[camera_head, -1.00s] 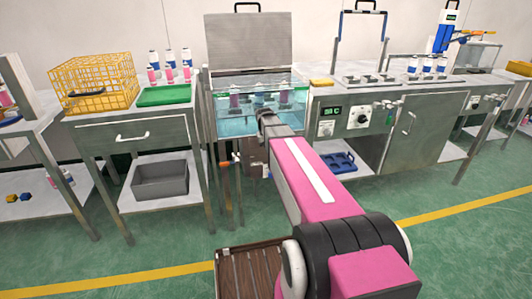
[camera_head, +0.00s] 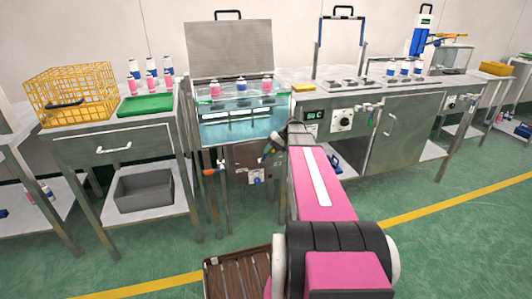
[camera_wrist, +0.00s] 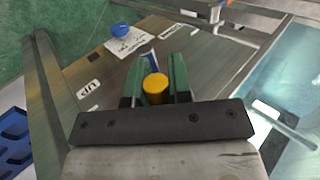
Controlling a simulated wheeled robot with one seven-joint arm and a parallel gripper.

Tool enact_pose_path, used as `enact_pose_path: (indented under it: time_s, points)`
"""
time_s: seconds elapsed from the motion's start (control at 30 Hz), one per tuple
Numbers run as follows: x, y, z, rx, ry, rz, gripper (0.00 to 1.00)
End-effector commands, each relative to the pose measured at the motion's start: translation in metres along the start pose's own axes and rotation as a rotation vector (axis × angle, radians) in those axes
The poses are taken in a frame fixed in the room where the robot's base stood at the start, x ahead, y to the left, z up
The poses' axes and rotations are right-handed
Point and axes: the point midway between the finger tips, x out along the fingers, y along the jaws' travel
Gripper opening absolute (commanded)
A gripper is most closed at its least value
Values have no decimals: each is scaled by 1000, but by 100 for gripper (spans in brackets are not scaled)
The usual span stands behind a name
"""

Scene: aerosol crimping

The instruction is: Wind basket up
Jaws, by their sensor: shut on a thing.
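The water bath (camera_head: 207,133) stands in the middle of the head view with its lid raised. Three cans, a pink one (camera_head: 215,90), a blue-banded one (camera_head: 241,85) and another pink one (camera_head: 266,85), stand high at the bath's top. A pale slotted shape, perhaps the basket (camera_head: 237,113), shows below them through the glass. My gripper (camera_wrist: 155,84) is at the bath's front right, its green fingers on both sides of a yellow knob (camera_wrist: 155,83) that looks like a crank handle. A label reading "UP" (camera_wrist: 88,88) is on the panel. The crank's joint is hidden.
A blue knob (camera_wrist: 121,28) and a valve with an orange part (camera_head: 211,171) are on the bath's front. A yellow wire basket (camera_head: 70,92) and green tray (camera_head: 145,104) stand on the left table. A bench with a temperature display (camera_head: 313,115) adjoins on the right.

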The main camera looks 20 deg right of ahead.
Motion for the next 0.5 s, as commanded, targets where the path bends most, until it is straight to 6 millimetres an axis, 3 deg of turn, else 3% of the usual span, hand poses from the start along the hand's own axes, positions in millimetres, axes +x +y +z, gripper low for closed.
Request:
enact_pose_path:
  time_s: [0.5]
  points:
    - [-3,39,1,2,-5,-5,0]
